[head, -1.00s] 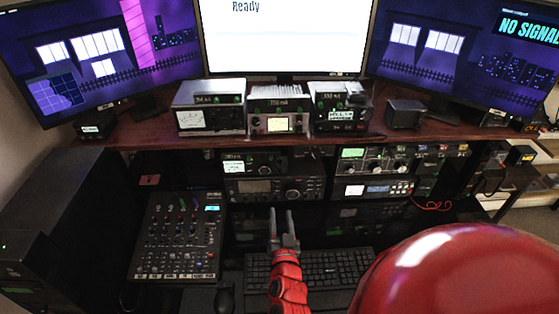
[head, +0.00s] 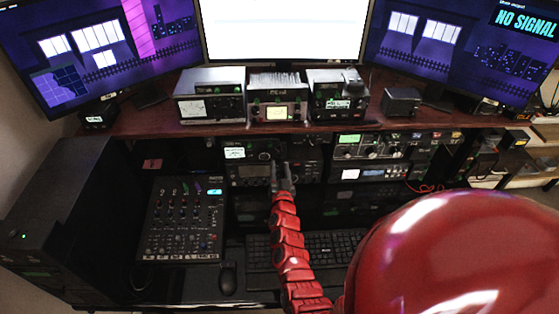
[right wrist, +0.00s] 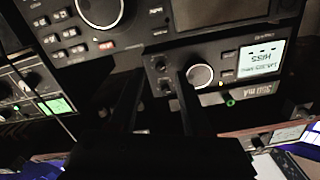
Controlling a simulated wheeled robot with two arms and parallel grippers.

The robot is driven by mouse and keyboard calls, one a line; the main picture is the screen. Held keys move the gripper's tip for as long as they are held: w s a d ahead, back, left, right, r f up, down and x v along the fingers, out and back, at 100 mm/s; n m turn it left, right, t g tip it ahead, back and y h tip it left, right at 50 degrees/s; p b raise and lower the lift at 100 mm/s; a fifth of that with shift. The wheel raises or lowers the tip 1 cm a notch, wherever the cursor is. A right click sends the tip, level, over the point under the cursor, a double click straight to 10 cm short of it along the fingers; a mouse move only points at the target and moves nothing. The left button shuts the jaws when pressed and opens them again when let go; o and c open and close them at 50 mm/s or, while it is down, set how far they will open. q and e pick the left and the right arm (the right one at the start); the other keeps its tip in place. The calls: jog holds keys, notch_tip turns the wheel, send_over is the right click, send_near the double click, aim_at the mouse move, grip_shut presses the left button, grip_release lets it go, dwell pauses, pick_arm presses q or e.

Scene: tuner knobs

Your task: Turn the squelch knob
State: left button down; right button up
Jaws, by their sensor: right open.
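The small dark radio unit (head: 262,153) with a lit white display sits on the upper shelf row under the desktop. The right wrist view shows it upside down, with a large silver-faced knob (right wrist: 200,77) and two small dark knobs (right wrist: 163,75) beside it. I cannot tell for certain which is the squelch knob; the display reads "HISS" below smaller unclear text. My right gripper (head: 281,168) is open and empty in front of the radios. In the right wrist view its dark fingers (right wrist: 157,85) straddle the small knobs, with one fingertip just beside the silver knob; contact is unclear. My left gripper is not in view.
A larger radio (head: 250,178) sits directly below the small unit. More radio gear (head: 368,147) stands to the right. A mixer (head: 183,222), mouse (head: 228,278) and keyboard (head: 325,250) lie on the lower surface. The wooden shelf edge (head: 320,129) overhangs above the radios.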

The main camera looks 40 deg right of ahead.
aim_at(279, 158)
jog(key=shift+x, duration=1.3)
grip_shut()
